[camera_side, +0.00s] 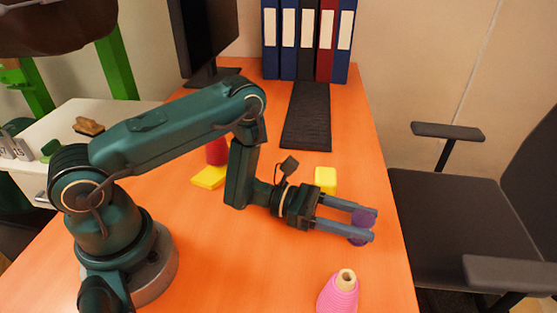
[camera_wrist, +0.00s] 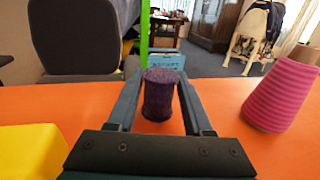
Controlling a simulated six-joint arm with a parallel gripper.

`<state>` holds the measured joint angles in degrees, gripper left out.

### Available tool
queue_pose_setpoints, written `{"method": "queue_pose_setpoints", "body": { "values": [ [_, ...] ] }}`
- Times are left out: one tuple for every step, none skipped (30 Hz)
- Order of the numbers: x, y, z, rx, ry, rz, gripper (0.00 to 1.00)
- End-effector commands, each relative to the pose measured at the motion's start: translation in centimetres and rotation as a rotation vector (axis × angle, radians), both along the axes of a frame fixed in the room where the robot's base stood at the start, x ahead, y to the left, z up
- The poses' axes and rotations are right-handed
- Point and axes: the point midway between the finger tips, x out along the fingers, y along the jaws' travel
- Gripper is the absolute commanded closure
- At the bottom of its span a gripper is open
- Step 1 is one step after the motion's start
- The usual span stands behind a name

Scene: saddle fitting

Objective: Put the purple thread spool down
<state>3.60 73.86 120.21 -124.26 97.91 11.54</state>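The purple thread spool (camera_side: 362,219) is upright between the two fingers of my gripper (camera_side: 369,223), near the right edge of the orange table. In the wrist view the spool (camera_wrist: 162,96) sits between the fingertips, with a finger against each side. My gripper (camera_wrist: 160,80) appears shut on it. The spool's lower end shows just below the near finger in the side view. I cannot tell whether its bottom touches the table.
A pink cone spool (camera_side: 339,294) stands at the table's front right. A yellow block (camera_side: 325,179) lies behind my gripper. Another yellow piece (camera_side: 210,177) and a red object (camera_side: 216,152) are behind my arm. A keyboard (camera_side: 307,115) and binders (camera_side: 308,40) are at the back.

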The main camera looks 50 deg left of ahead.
Motion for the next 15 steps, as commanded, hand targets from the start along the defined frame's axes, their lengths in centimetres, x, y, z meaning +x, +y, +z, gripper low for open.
{"method": "queue_pose_setpoints", "body": {
  "values": [
    [-0.01,-0.01,-0.03,0.001,0.001,0.000,0.34],
    [-0.01,-0.01,-0.02,0.001,0.001,0.000,0.23],
    [-0.01,-0.01,-0.01,0.001,0.001,0.000,0.19],
    [0.00,0.00,-0.01,0.001,0.001,0.000,0.19],
    [-0.01,-0.01,-0.01,0.001,0.001,0.000,0.19],
    [-0.01,-0.01,-0.01,0.001,0.001,0.000,0.19],
    [0.00,0.00,0.00,0.001,0.001,0.000,0.19],
    [0.00,0.00,0.00,0.001,0.001,0.000,0.19],
    [0.00,0.00,0.00,0.001,0.001,0.000,0.19],
    [0.00,0.00,0.00,0.001,0.001,0.000,0.19],
    [0.00,0.00,0.02,0.001,0.001,0.000,0.19],
    [0.01,-0.01,0.07,0.001,0.000,0.000,0.19],
    [0.01,-0.01,0.15,0.001,0.000,0.000,0.19],
    [0.01,0.00,0.27,0.001,-0.001,0.000,0.19],
    [-0.03,0.18,0.32,0.001,0.000,0.001,0.19]
  ]
}}
